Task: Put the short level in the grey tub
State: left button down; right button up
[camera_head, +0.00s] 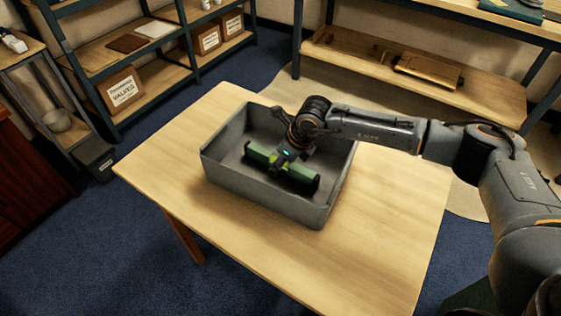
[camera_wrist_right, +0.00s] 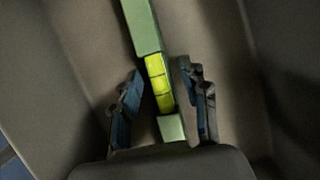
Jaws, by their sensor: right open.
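The short level (camera_head: 261,156) is a green bar with black ends, lying inside the grey tub (camera_head: 259,199) on the table. In the right wrist view the level (camera_wrist_right: 143,28) runs down between the fingers, with its yellow-green vial (camera_wrist_right: 158,82) in the middle. My right gripper (camera_head: 284,164) is over the level inside the tub. Its fingers, seen in the right wrist view (camera_wrist_right: 158,108), are open on either side of the level with gaps at both sides. I cannot tell how firmly the level rests on the tub floor. My left gripper is not in view.
The wooden table (camera_head: 388,225) is bare around the tub, with free room in front and at the right. Shelves with cardboard boxes (camera_head: 121,90) stand at the back left.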

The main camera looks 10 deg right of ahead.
jog(key=v, duration=1.2)
jog(key=shift+r+b, duration=0.15)
jog(key=shift+b, duration=0.2)
